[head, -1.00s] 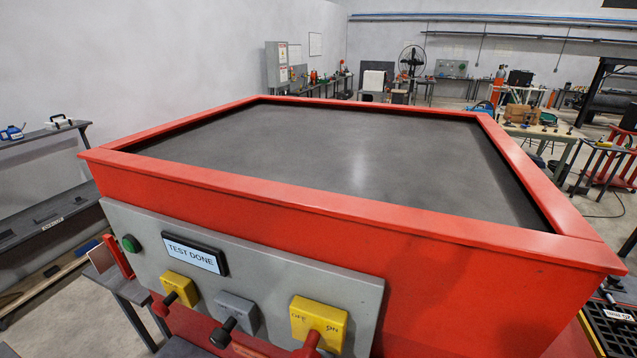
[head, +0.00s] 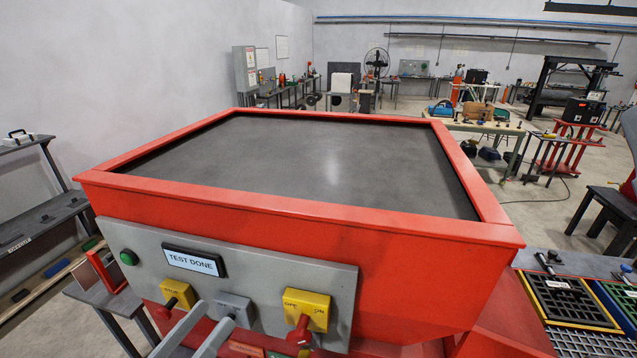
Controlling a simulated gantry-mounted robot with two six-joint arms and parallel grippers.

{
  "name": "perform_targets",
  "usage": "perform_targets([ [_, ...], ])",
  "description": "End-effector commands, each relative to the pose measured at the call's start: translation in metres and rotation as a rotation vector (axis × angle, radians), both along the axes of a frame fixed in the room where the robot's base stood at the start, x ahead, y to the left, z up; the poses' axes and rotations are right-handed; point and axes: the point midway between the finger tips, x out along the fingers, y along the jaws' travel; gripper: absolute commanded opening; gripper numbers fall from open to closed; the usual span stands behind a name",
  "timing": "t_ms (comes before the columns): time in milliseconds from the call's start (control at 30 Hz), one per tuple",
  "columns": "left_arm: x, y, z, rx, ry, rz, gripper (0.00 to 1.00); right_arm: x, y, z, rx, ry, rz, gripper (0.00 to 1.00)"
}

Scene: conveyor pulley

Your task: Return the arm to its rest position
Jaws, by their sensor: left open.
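My left gripper (head: 212,314) shows at the bottom of the head view as two grey fingers, apart and with nothing between them. They overlap the lower part of the control panel in the picture, in front of the grey switch block (head: 235,307); I cannot tell how far they are from it. The rest of my left arm is hidden below the frame. My right gripper is not in view. The grey control panel (head: 257,277) has a lit display (head: 194,262) reading "TEST DONE".
The panel is on the front of a large red-rimmed machine (head: 320,215) with a flat dark top. It also carries a green button (head: 129,257), a left yellow switch (head: 177,293) and an OFF/ON yellow switch (head: 305,308). A yellow-edged tray (head: 528,291) lies at right.

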Motion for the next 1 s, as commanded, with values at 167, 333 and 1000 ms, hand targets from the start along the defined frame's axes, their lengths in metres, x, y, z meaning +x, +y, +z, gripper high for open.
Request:
perform_targets([
  [167, -0.005, -0.049, 0.167, 0.177, -0.318, 0.079, 1.00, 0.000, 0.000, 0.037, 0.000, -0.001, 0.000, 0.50],
  [333, -0.042, -0.052, 0.296, 0.240, -0.593, 0.313, 1.00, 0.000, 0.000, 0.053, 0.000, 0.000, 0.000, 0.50],
  [1000, -0.063, 0.008, 0.330, 0.270, -0.657, 0.677, 1.00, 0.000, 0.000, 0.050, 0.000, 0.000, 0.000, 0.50],
])
